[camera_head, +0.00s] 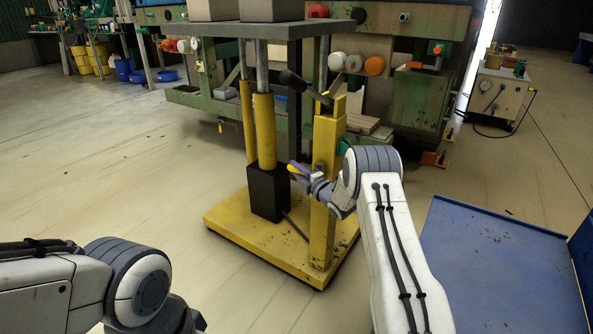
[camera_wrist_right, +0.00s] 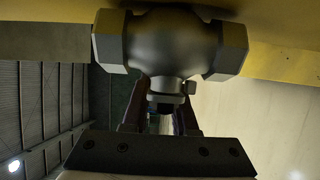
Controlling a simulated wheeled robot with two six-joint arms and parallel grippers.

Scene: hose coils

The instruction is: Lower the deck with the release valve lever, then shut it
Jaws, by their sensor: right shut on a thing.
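The grey deck (camera_head: 240,30) is raised on chrome rods and yellow cylinders (camera_head: 264,130) above the yellow base (camera_head: 235,225). My right gripper (camera_head: 297,171) is beside the yellow post (camera_head: 326,150), low at its left side. In the right wrist view a dark grey valve body (camera_wrist_right: 172,42) with hex ends is just beyond the fingers. The right gripper (camera_wrist_right: 160,118) is shut around the part below its stem, which I take to be the release valve lever (camera_wrist_right: 165,122); the fingers hide most of it. My left arm shows at lower left, its gripper out of view.
Grey blocks (camera_head: 262,9) stand on the deck. A dark pump handle (camera_head: 300,85) tops the post. A green machine (camera_head: 415,100) stands behind, a blue panel (camera_head: 490,270) lies at right. The floor at left is clear.

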